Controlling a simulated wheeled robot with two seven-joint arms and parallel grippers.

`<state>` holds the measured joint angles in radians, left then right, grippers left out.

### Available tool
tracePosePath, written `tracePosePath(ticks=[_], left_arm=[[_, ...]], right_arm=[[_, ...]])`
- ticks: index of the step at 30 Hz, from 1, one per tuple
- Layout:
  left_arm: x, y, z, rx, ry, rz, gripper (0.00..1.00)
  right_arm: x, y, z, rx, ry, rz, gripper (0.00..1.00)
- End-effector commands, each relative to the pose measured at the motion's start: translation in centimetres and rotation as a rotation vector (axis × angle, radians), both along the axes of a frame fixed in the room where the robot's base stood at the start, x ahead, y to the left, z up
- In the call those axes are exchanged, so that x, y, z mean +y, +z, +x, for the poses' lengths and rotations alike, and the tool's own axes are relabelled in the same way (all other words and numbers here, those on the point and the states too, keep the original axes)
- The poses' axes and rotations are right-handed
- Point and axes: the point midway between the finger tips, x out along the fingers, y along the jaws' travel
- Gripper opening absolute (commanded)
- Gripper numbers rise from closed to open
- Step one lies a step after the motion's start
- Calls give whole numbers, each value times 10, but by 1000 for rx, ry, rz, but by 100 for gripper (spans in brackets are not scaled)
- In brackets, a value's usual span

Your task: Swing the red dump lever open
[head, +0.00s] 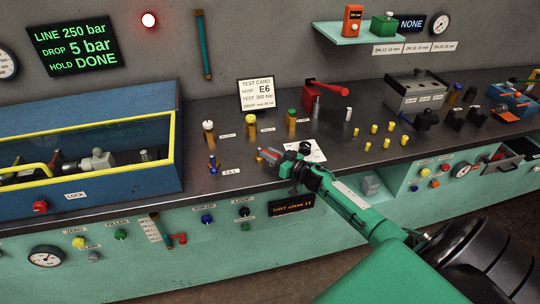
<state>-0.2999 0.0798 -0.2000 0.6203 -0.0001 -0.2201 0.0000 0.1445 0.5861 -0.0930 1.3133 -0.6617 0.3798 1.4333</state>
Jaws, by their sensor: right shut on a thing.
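A small red lever (177,238) sits on the green front panel below the bench edge, at lower left; I cannot read a dump label on it. Another red lever, a long handle (328,87), sticks out to the right from a red block at the back of the bench. My right gripper (272,157) is low over the front of the bench, well apart from both levers. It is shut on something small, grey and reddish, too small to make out. My left gripper is out of view.
A blue test box (90,195) with yellow-edged clear cover fills the left of the bench. Brass fittings (291,122), a test card (256,95) and a grey block (415,92) stand farther back. Knobs and a gauge (45,256) line the front panel.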

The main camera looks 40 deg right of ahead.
Motion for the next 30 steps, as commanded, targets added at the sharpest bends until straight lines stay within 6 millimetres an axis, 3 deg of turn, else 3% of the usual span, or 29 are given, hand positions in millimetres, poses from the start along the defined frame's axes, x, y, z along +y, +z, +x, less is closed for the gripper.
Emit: tracePosePath(ticks=[9, 10, 12, 23, 30], left_arm=[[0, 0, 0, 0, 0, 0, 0], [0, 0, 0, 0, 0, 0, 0], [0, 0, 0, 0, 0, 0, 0], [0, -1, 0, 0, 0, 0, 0], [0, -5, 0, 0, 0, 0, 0]], right_arm=[[0, -2, 0, 3, 0, -1, 0], [0, -2, 0, 3, 0, -1, 31], [0, -1, 0, 3, 0, -1, 44], [-1, -1, -3, 2, -1, -1, 45], [-9, -3, -29, 4, 0, -1, 45]])
